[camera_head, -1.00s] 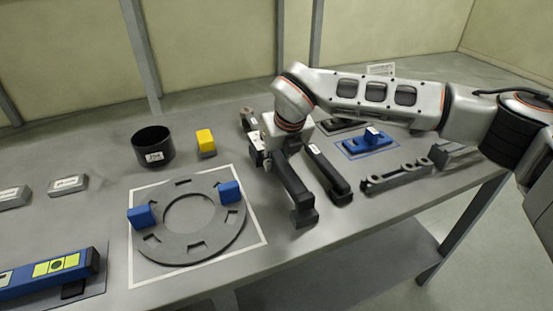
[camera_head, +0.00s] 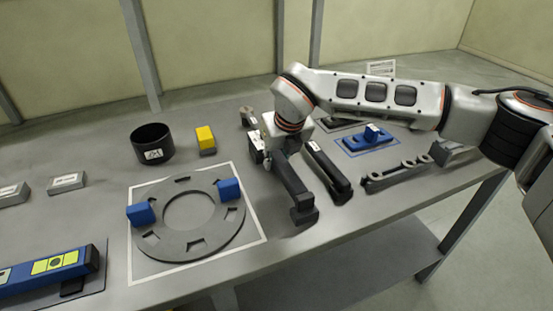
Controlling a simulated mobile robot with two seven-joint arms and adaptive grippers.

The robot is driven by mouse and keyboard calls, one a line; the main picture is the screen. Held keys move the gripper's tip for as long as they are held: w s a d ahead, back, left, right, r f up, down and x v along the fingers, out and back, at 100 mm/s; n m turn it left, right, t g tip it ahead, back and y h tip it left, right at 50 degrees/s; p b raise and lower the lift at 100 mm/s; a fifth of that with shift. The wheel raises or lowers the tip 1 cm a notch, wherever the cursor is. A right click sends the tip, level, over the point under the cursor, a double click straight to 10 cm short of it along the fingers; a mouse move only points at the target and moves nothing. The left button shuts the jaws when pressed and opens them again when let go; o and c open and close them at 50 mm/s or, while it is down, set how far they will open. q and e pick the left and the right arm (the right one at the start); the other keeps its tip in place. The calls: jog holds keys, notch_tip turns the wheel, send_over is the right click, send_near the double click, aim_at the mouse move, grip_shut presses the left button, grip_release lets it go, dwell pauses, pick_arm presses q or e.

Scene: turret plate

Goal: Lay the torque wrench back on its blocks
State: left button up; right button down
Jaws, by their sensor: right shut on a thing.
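My right gripper (camera_head: 274,154) points down at the middle of the bench. It is shut on a long tool with a black handle, which I take to be the torque wrench (camera_head: 293,192). The handle runs toward the camera and ends in a thick block-shaped end. The gripper hides its far part. A metal round end (camera_head: 248,117) shows behind the gripper; I cannot tell if it belongs to the wrench. I cannot tell the wrench's height or make out its support blocks. My left gripper is not in view.
Right of the wrench lies a second black bar (camera_head: 331,176), then a grey bracketed bar (camera_head: 397,176) and a blue part (camera_head: 369,138). Left are a grey ring plate (camera_head: 208,247) with blue blocks, a black cup (camera_head: 152,144) and a yellow block (camera_head: 206,140).

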dwell(0.4)
jog(key=c, duration=1.7)
grip_release()
jog(key=shift+s+f, duration=0.1)
jog(key=shift+f, duration=0.1)
jog(key=shift+r+p, duration=1.65)
jog(key=shift+r, duration=1.95)
